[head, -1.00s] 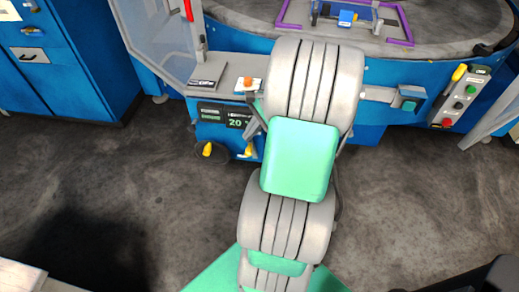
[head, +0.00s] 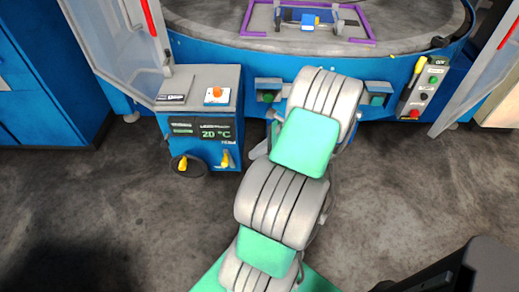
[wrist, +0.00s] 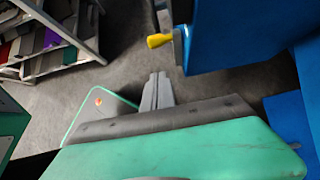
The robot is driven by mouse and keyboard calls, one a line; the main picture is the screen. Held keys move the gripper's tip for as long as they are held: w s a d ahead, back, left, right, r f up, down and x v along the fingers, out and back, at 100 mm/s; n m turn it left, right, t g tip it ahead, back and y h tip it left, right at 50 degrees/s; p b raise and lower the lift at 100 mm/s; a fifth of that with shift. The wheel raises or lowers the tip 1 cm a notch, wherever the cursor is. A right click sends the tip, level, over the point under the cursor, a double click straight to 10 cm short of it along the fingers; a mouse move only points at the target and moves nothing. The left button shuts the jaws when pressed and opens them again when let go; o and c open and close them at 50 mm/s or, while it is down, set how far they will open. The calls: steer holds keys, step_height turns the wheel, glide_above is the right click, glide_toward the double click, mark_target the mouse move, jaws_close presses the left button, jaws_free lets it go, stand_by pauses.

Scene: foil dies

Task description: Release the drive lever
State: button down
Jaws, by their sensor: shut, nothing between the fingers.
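Two yellow levers sit low on the front of the blue control box in the head view: a left one (head: 183,162) by a dark round disc, and a right one (head: 226,158). A third yellow handle (head: 418,68) is on the grey button panel at the right. I cannot tell from the pictures which is the drive lever. In the wrist view a yellow-knobbed lever (wrist: 160,40) sticks out from a blue housing. My gripper (wrist: 157,78) is shut and empty, below that knob in the picture and apart from it. My arm mostly hides the gripper in the head view.
The control box (head: 200,112) carries an orange button and a 20 °C display. The round blue machine table (head: 340,68) with a purple frame stands behind. A clear guard door (head: 115,40) is at left. A shelf (wrist: 50,40) shows at upper left in the wrist view. Grey floor is free.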

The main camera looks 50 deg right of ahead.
mark_target(226, 160)
steer(key=w+a+f, duration=0.3)
steer(key=w+a, duration=0.1)
steer(key=w, duration=0.1)
steer(key=shift+w+a+f, duration=0.15)
steer(key=shift+w+f, duration=0.2)
steer(key=w+a+r+p, duration=0.1)
steer(key=p, duration=0.2)
steer(key=shift+w, duration=0.15)
steer(key=shift+w+a+f+p, duration=0.1)
steer(key=shift+w+a+p, duration=0.2)
steer(key=shift+p, duration=0.1)
steer(key=shift+f, duration=0.2)
